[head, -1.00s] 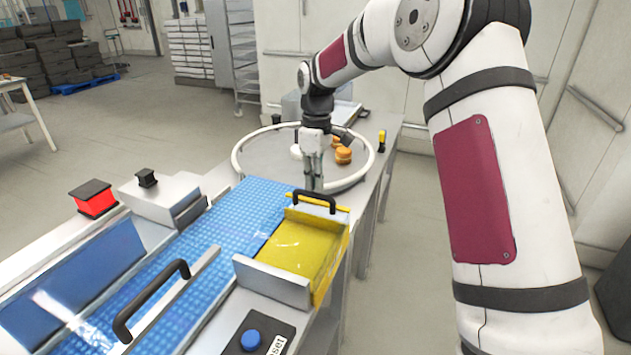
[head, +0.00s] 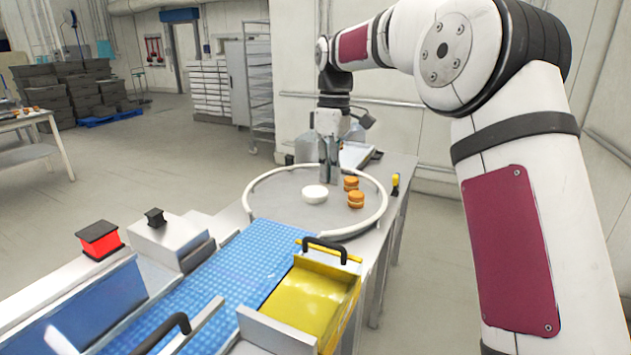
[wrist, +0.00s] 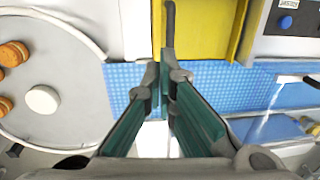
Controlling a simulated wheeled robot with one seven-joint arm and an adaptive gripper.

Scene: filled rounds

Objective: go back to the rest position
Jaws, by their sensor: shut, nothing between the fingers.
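My gripper (head: 329,172) is shut and empty, pointing down above the round table in the head view. In the wrist view my gripper (wrist: 163,82) has its fingertips together, over the edge of the blue conveyor belt (wrist: 222,85) near the yellow chute. Nothing is held between the fingers. My arm reaches in from the right of the head view.
The round rimmed table (head: 262,205) carries a white round piece (head: 315,194) and several orange-brown filled rounds (head: 356,200). A blue belt (head: 215,280) and yellow chute (head: 310,300) with a black handle lie in front. Floor at left is open.

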